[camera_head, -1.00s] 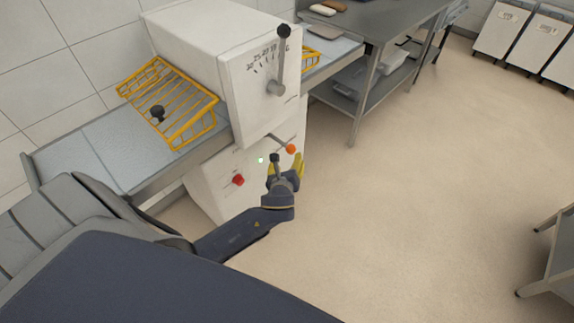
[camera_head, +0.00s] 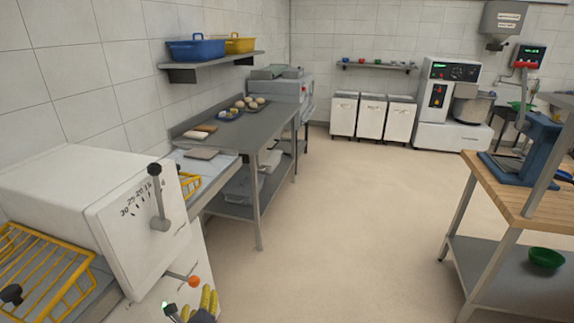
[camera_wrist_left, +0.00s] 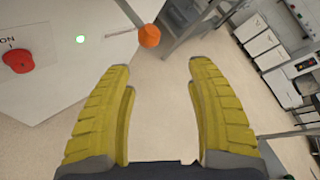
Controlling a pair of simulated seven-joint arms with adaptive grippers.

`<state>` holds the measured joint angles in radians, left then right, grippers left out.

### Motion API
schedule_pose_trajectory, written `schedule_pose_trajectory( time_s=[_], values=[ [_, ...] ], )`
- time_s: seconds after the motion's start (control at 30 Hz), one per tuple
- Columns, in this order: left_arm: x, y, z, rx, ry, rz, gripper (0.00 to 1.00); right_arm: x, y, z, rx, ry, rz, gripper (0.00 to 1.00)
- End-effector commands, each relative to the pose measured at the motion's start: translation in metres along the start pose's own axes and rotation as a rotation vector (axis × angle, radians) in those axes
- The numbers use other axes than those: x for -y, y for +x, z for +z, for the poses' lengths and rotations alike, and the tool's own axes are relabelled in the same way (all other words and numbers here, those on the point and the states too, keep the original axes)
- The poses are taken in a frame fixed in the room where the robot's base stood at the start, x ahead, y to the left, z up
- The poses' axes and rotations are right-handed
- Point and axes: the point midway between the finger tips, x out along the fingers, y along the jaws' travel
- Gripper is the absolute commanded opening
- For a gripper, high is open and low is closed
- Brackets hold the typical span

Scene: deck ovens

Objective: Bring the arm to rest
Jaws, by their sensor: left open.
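My left gripper (camera_head: 207,302) shows at the bottom edge of the head view, with yellow fingers, low in front of the white machine (camera_head: 88,195). In the left wrist view its two yellow fingers (camera_wrist_left: 160,85) are spread wide with nothing between them, only floor beyond. The orange-knobbed lever (camera_head: 193,281) of the machine is just above the fingers; in the left wrist view the orange knob (camera_wrist_left: 149,36) stands beyond the left fingertip, apart from it as far as I can see. A red button (camera_wrist_left: 18,61) and a lit green light (camera_wrist_left: 80,39) are on the machine's front. My right gripper is not in view.
A steel table (camera_head: 257,133) with loaves and plates stands behind the machine. Yellow wire guards (camera_head: 45,270) flank the machine. A wooden-topped bench (camera_head: 500,188) with a blue press is at right. The floor (camera_head: 350,220) between is clear.

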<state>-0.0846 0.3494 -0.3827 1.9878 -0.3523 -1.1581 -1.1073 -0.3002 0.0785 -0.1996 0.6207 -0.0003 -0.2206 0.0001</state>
Motion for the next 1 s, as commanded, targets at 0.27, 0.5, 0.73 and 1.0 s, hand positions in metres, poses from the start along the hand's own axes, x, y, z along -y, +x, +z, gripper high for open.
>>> schedule_pose_trajectory(
  time_s=[0.27,0.5,0.73,1.0],
  values=[
    [-0.059,0.037,-0.084,-0.182,-0.427,0.068,0.57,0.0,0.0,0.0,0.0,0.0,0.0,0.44],
    [-0.163,0.044,-0.183,-0.304,-0.854,0.285,0.57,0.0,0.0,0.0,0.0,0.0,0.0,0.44],
    [-0.277,0.009,-0.271,-0.313,-1.228,0.552,0.57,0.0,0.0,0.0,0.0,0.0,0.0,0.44],
    [-0.401,-0.079,-0.355,-0.203,-1.55,0.865,0.57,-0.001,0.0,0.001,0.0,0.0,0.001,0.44]
  ],
)
